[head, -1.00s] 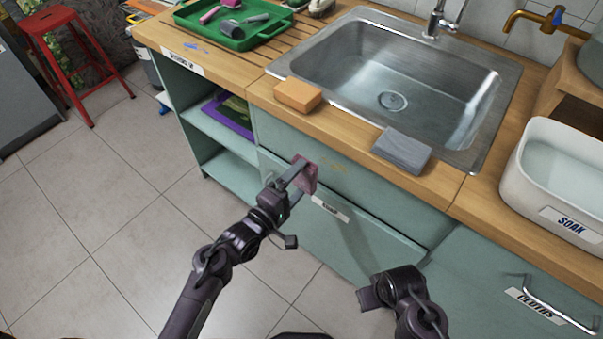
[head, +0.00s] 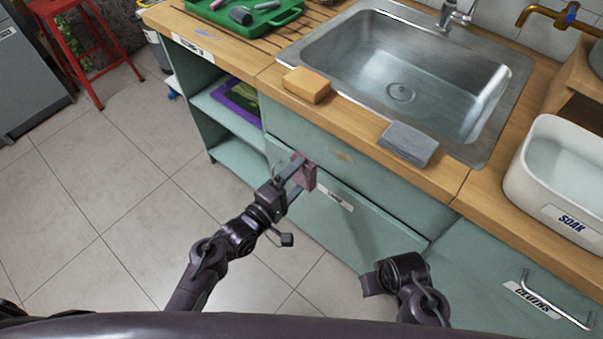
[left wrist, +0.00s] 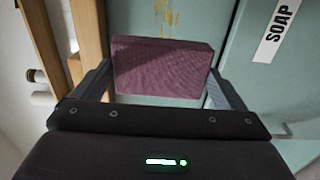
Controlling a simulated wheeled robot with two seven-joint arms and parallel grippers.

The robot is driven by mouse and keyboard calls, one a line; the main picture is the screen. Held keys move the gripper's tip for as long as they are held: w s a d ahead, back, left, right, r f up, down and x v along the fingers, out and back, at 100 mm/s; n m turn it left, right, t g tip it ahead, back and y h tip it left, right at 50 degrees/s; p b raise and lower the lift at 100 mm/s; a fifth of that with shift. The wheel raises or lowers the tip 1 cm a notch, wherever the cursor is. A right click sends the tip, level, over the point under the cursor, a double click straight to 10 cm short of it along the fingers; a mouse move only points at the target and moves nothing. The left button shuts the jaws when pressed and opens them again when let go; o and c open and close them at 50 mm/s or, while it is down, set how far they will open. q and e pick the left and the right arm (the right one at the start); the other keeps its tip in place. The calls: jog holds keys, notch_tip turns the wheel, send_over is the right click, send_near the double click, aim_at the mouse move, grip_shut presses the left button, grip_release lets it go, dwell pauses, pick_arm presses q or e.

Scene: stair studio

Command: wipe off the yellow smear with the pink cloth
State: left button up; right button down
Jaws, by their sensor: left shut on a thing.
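The yellow smear (head: 340,155) is a faint streak on the green cabinet front below the sink. It also shows at the top of the left wrist view (left wrist: 168,18). My left gripper (head: 299,174) is shut on the pink cloth (head: 307,178), a folded block that fills the space between the fingers in the left wrist view (left wrist: 162,68). The cloth is left of and below the smear in the head view. Whether it touches the cabinet front, I cannot tell. My right gripper (head: 371,284) is low, in front of the cabinet; its jaws are unclear.
An orange sponge (head: 306,85) and a grey cloth (head: 408,144) lie on the counter's front edge by the sink (head: 403,92). A white SOAK tub (head: 562,210) stands at right. A handle (head: 556,302) sticks out lower right.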

pick_arm(q)
jog(key=shift+b+x, duration=0.75)
jog(key=shift+x, duration=2.7)
jog(key=shift+b+x, duration=0.35)
jog(key=shift+x, duration=0.65)
jog(key=shift+d, duration=0.1)
